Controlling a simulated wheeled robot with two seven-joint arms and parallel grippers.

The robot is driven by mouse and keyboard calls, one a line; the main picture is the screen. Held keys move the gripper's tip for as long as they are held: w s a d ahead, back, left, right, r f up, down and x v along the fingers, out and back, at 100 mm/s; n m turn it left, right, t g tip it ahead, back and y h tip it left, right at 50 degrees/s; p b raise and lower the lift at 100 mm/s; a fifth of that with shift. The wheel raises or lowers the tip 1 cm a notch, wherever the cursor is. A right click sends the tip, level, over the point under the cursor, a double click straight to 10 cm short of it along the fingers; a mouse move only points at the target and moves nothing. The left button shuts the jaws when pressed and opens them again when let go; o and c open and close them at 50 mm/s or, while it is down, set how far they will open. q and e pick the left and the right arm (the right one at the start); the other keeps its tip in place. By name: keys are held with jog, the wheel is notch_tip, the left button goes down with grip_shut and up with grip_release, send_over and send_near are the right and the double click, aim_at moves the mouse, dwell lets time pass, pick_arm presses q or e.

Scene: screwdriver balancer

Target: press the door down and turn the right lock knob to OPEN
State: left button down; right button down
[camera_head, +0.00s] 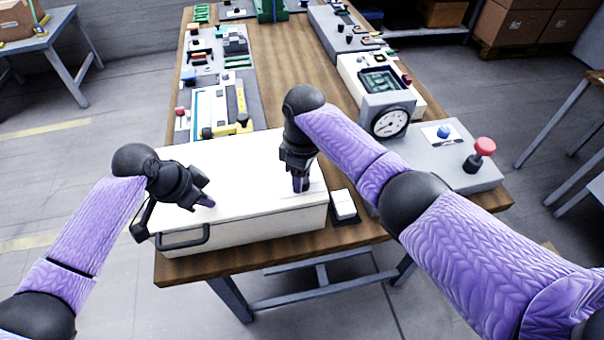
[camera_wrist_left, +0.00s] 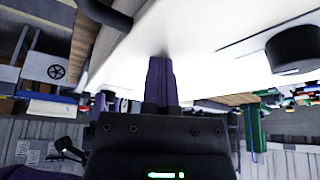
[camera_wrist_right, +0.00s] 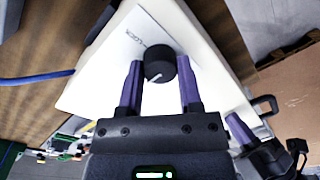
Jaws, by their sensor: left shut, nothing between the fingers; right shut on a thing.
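The white door (camera_head: 240,165) is the flat top of the white box, with a dark handle (camera_head: 182,240) at the front left. My left gripper (camera_head: 207,202) is shut and empty, fingertips at the door's surface near the front; I cannot tell whether they touch. My right gripper (camera_head: 301,187) points down at the door's right side. In the right wrist view its fingers are on both sides of the black right lock knob (camera_wrist_right: 160,62), beside a LOCK marking. OPEN is not readable. Another black knob (camera_wrist_left: 293,50) shows in the left wrist view.
A small white-topped block (camera_head: 343,205) stands right of the box. A gauge unit (camera_head: 390,122) and a grey box with a red knob (camera_head: 485,147) are farther right. Several devices, including a yellow-edged panel (camera_head: 222,112), line the wooden table behind.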

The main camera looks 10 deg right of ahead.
pick_arm(q)
jog(key=shift+a+f, duration=0.1)
jog(key=shift+f, duration=0.1)
dwell(0.4)
jog(key=shift+s, duration=0.1)
pick_arm(e)
jog(key=shift+c, duration=1.3)
grip_release()
notch_tip(320, 180, up, 12)
jog(key=shift+w+d, duration=0.2)
jog(key=shift+w, duration=0.05)
pick_arm(q)
jog(key=shift+r, duration=0.1)
notch_tip(320, 180, up, 8)
jog(key=p, duration=0.7)
jog(key=shift+f+p, duration=0.25)
jog(key=shift+p, duration=0.1)
jog(key=shift+f, duration=0.2)
pick_arm(e)
notch_tip(320, 180, up, 8)
